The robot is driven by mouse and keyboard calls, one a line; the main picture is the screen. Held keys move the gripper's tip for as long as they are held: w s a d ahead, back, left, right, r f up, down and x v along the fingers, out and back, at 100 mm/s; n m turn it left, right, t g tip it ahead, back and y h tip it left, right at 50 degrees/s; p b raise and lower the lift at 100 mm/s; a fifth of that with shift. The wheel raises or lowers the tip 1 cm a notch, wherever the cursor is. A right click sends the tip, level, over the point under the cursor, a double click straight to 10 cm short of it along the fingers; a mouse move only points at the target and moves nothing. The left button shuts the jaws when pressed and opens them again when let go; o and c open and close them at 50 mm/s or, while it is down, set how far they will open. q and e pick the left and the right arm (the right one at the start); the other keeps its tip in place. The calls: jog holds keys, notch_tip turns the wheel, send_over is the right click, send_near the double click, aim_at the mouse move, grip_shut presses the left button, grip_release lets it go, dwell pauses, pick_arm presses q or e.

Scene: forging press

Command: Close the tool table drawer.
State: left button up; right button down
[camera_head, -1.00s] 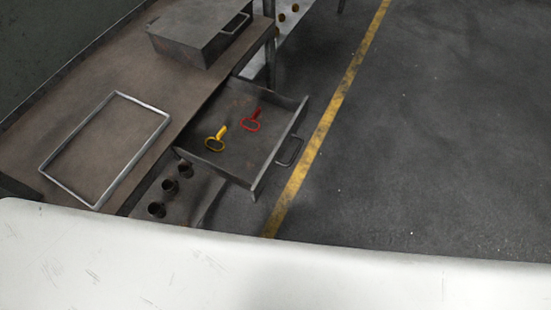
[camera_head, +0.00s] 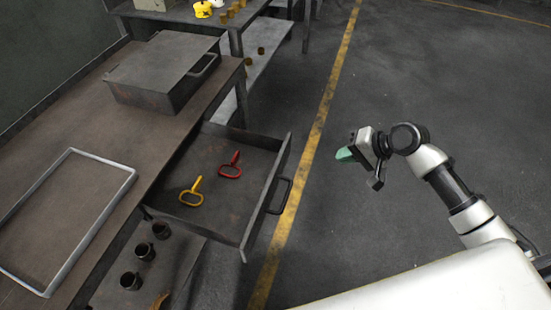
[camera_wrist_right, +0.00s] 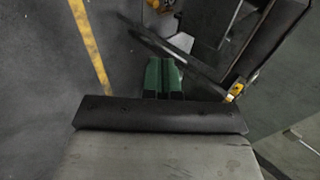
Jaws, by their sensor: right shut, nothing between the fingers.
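The tool table (camera_head: 110,135) is a brown-topped bench on the left of the head view. Its grey drawer (camera_head: 225,198) is pulled out toward the floor on the right. The drawer's dark handle (camera_head: 279,196) is on its front face. A red-handled tool (camera_head: 231,166) and a yellow-handled tool (camera_head: 191,193) lie inside. My right gripper (camera_head: 345,154), with green fingertips, is right of the drawer, apart from the handle. It is shut and empty; its green fingers also show in the right wrist view (camera_wrist_right: 162,76). My left gripper is out of view.
A closed metal box (camera_head: 165,75) and an empty metal frame (camera_head: 70,215) are on the tabletop. Dark cups (camera_head: 145,251) stand on a lower shelf. Another table (camera_head: 190,15) is at the back. The floor right of the yellow line (camera_head: 318,125) is open.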

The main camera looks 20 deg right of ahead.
notch_tip(320, 180, up, 2)
jog(key=a, duration=0.2)
send_near(286, 159)
jog(key=shift+n+y, duration=0.3)
jog(key=w+f, duration=0.1)
jog(key=a+f, duration=0.1)
jog(key=f, duration=0.1)
jog(key=w+a+f, duration=0.1)
jog(key=f, duration=0.1)
jog(key=shift+w+a+f+b, duration=0.1)
jog(key=shift+w+a+b, duration=0.15)
jog(key=shift+w+b, duration=0.15)
jog(key=shift+w+a, duration=0.2)
jog(key=shift+a, duration=0.25)
